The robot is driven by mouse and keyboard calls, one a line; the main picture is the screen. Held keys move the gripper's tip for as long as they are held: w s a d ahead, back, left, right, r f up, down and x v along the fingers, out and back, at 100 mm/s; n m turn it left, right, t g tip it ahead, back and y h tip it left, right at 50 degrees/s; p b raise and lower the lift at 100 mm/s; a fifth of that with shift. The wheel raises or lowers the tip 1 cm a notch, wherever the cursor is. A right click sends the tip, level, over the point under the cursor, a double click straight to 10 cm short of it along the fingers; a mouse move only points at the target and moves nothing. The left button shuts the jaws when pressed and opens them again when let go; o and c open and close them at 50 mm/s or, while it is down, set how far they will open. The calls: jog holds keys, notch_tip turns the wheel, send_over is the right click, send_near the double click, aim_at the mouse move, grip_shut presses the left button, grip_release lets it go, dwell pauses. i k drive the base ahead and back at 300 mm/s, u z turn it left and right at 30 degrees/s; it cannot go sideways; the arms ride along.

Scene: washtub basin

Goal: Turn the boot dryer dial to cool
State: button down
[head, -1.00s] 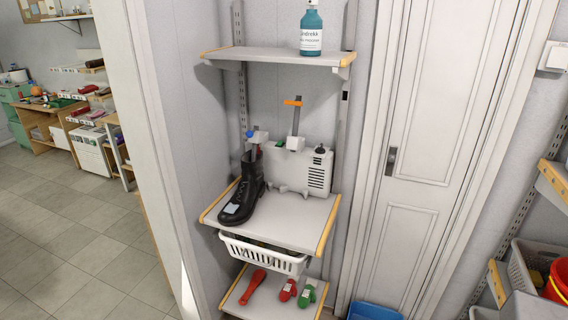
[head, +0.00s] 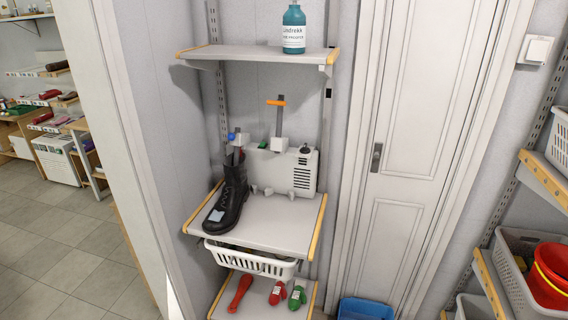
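The boot dryer (head: 285,170) is a pale grey box with a vent grille, standing at the back of the middle shelf (head: 270,230). A small dark knob (head: 305,149) sits on its top right; I cannot tell whether this is the dial or read any marking. Two upright posts rise from the dryer, one with an orange top (head: 276,102) and one with a blue part (head: 232,136). A black boot (head: 230,199) stands on the shelf at the dryer's left. My gripper is not in view.
An upper shelf (head: 255,54) with a teal bottle (head: 293,30) overhangs the dryer. Below are a white basket (head: 250,262) and a low shelf with red and green items. A closed door (head: 415,150) stands right; a blue bin (head: 365,309) and crates are at lower right.

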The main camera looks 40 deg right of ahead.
aim_at(304, 150)
jog(key=z, duration=0.95)
jog(key=k, duration=1)
jog(key=i, duration=0.9)
jog(key=z, duration=0.05)
